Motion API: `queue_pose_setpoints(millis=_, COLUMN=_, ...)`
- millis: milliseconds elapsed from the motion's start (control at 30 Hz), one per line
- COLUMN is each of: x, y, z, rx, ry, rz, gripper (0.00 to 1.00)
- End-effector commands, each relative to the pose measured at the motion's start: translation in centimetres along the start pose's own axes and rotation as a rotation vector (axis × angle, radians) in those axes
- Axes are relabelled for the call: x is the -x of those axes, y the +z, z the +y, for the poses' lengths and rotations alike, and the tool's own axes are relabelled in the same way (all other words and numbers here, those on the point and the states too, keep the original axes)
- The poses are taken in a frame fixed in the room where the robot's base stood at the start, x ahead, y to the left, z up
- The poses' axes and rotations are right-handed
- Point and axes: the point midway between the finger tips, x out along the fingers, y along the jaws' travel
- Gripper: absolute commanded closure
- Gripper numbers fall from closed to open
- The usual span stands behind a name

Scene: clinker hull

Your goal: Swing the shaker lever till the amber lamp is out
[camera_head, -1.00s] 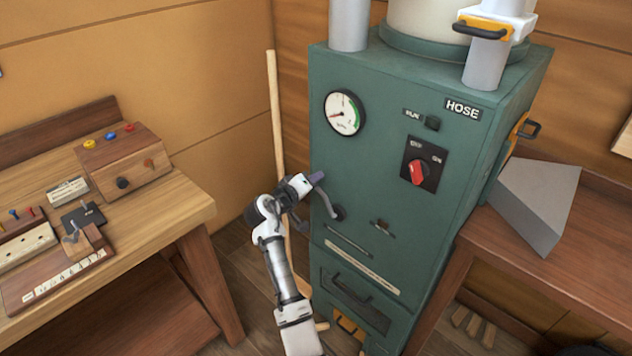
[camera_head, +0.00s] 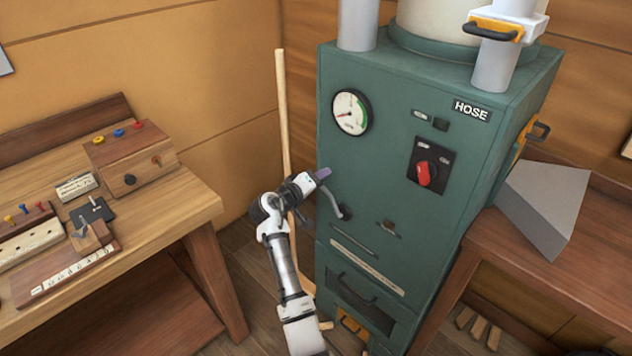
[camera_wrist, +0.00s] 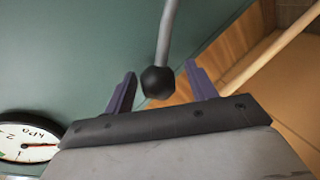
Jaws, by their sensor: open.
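The shaker lever (camera_head: 333,203) is a bent grey rod on the front of the green cabinet (camera_head: 385,170), rising up and left from a dark hub. In the wrist view the grey rod (camera_wrist: 167,35) ends in a black ball knob (camera_wrist: 158,82). My gripper (camera_head: 323,173) is at the lever's upper end. In the wrist view its purple fingers (camera_wrist: 161,86) are open, one on each side of the knob, with gaps visible. No lit amber lamp is clear. A small brownish piece (camera_head: 388,224) sits right of the lever; I cannot tell what it is.
A gauge (camera_head: 350,112) and a red rotary switch (camera_head: 427,173) are on the cabinet front. A pole (camera_head: 283,120) leans at its left. A workbench (camera_head: 190,205) with control boxes stands left; a brown table (camera_head: 590,250) stands right.

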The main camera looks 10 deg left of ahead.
Motion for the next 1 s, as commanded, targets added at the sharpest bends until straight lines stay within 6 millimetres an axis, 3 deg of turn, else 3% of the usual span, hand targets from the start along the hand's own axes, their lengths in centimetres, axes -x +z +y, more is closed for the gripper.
queue_pose_setpoints(millis=133, x=0.4, y=0.1, z=-0.1, rx=-0.001, ry=0.0, rz=0.0, gripper=0.44)
queue_pose_setpoints(millis=267, x=2.0, y=0.1, z=-0.3, rx=-0.002, ry=-0.001, rz=0.002, gripper=0.44)
queue_pose_setpoints(millis=700, x=11.5, y=0.0, z=-0.2, rx=-0.002, ry=-0.002, rz=0.004, gripper=0.44)
queue_pose_setpoints(millis=1000, x=13.8, y=0.0, z=0.0, rx=-0.001, ry=0.0, rz=0.002, gripper=0.44)
